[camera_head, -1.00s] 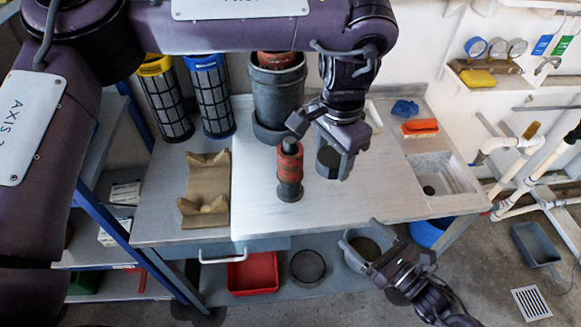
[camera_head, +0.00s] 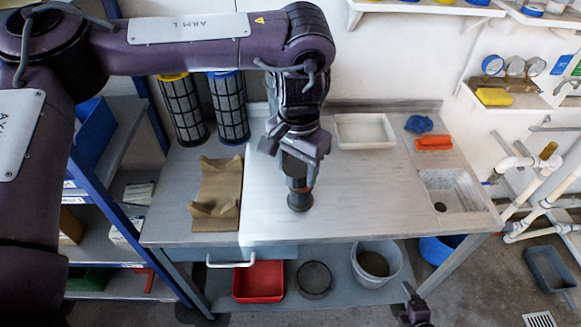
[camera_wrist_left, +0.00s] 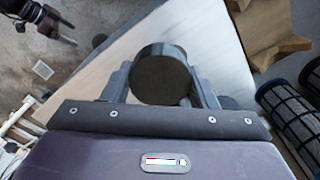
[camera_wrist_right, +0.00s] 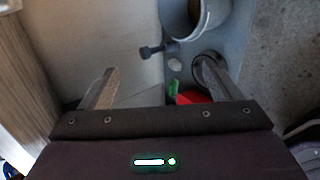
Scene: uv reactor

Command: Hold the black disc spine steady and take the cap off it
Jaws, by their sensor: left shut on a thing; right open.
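My left gripper (camera_head: 299,163) is shut on a dark round piece, which I take to be the black disc spine (camera_head: 295,169), over the middle of the worktop. In the left wrist view, the spine's flat round end (camera_wrist_left: 160,80) faces the camera between the fingers. I cannot make out the cap as a separate part. A black-based piece (camera_head: 300,202) with a trace of red stands directly beneath the gripper, its upper part hidden; I cannot tell whether the spine touches it. My right gripper (camera_head: 417,312) is low at the bottom edge; the right wrist view shows its jaws (camera_wrist_right: 155,75) open and empty.
A tan cradle (camera_head: 216,190) lies left on the worktop (camera_head: 370,195). Two mesh filters (camera_head: 228,105) stand behind it. A white tray (camera_head: 365,130), a red-orange block (camera_head: 433,143) and a sink (camera_head: 455,192) are at right. A bucket (camera_head: 376,265) and red bin (camera_head: 258,282) sit below.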

